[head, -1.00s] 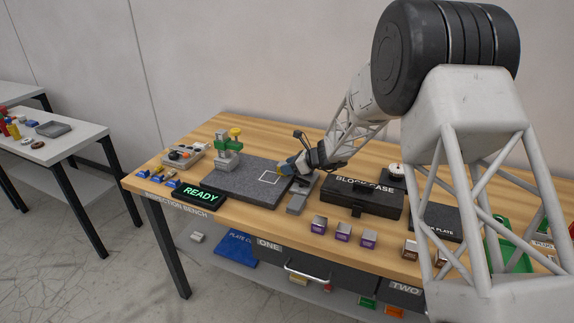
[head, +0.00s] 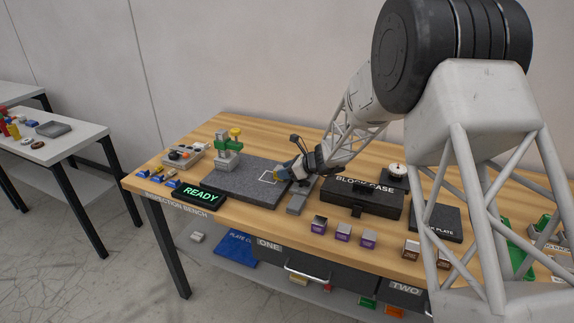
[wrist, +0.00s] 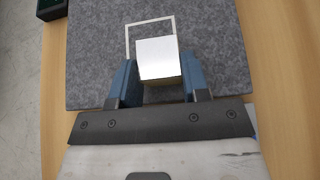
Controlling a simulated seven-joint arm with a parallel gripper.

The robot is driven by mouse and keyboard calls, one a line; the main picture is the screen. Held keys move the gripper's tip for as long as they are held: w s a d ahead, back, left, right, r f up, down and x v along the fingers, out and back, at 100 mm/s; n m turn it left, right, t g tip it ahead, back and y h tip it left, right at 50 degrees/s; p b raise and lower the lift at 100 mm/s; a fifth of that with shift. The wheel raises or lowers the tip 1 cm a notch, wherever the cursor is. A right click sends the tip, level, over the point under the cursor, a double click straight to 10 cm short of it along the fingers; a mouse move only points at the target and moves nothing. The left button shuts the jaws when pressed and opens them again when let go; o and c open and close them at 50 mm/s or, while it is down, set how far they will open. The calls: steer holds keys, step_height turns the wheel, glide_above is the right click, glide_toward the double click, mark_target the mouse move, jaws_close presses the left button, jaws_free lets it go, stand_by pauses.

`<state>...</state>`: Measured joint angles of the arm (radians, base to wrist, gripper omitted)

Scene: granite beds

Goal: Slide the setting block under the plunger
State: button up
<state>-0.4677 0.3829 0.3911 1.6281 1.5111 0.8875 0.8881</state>
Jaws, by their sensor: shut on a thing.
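My gripper (wrist: 158,80) is shut on the setting block (wrist: 158,58), a light metal block between its two blue fingers in the wrist view. The block is over the near part of a white outlined square on the grey granite plate (wrist: 95,55); I cannot tell whether it touches the plate. In the head view my gripper (head: 281,174) is at the right side of the granite plate (head: 240,180). The plunger stand (head: 227,150), with a green arm and a yellow knob, stands at the plate's far left. The plunger's tip is too small to make out.
A READY display (head: 199,194) lies at the plate's front left. The black block case (head: 362,197) is right of my gripper. Several small blocks (head: 343,232) stand along the front edge. A grey tray (head: 181,154) is left of the stand. The plate between gripper and stand is clear.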

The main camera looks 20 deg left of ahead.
steer(key=shift+s, duration=0.6)
steer(key=shift+a, duration=0.25)
steer(key=shift+a, duration=7.95)
steer(key=o, duration=0.8)
